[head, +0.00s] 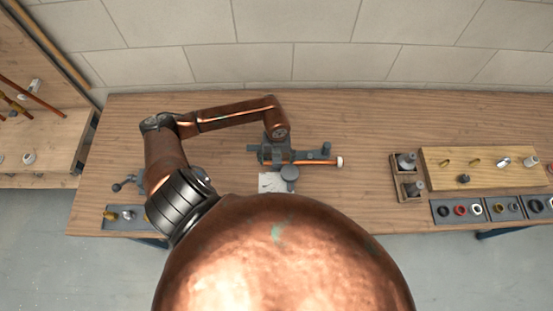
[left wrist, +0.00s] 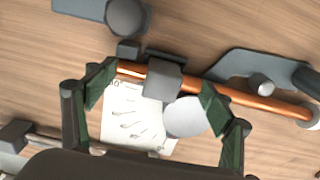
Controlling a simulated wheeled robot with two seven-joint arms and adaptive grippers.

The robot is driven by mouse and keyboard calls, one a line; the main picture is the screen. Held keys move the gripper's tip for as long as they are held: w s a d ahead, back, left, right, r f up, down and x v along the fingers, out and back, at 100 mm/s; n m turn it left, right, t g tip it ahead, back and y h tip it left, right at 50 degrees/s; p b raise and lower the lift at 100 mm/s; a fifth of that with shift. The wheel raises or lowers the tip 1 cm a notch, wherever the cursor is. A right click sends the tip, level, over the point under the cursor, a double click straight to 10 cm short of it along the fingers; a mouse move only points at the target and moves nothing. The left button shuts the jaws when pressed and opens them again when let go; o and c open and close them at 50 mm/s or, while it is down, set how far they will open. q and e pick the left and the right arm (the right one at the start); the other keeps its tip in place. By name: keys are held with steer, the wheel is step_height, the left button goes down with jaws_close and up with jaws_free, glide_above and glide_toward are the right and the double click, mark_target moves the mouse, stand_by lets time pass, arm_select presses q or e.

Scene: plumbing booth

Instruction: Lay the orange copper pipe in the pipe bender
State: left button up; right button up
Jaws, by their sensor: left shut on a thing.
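The orange copper pipe (head: 318,162) lies along the grey pipe bender (head: 289,173), with a white cap on its right end. In the left wrist view the pipe (left wrist: 262,102) passes a grey block of the bender (left wrist: 163,82), beside its round grey disc (left wrist: 185,117). The right fingertip hides a stretch of the pipe. Whether the pipe is fully seated in the bender's groove cannot be told. My right gripper is not in view.
A white printed sheet (left wrist: 134,115) lies beside the bender on the wooden bench (head: 345,115). To the right stand a holder with grey fittings (head: 405,180), a wooden block with fittings (head: 480,168) and trays of rings (head: 460,212). The bench between them is clear.

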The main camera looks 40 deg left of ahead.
mark_target(276, 160)
arm_select(q)
steer(key=o, duration=1.2)
steer(key=shift+o, duration=1.1)
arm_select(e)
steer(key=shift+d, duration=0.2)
arm_select(q)
steer(key=shift+o, duration=0.6)
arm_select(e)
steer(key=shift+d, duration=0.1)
arm_select(q)
steer(key=shift+r, duration=0.1)
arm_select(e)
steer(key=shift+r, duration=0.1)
arm_select(q)
steer(key=shift+r+p, duration=0.4)
steer(key=shift+r, duration=0.1)
steer(key=shift+r+p, duration=1.15)
steer(key=shift+r, duration=0.8)
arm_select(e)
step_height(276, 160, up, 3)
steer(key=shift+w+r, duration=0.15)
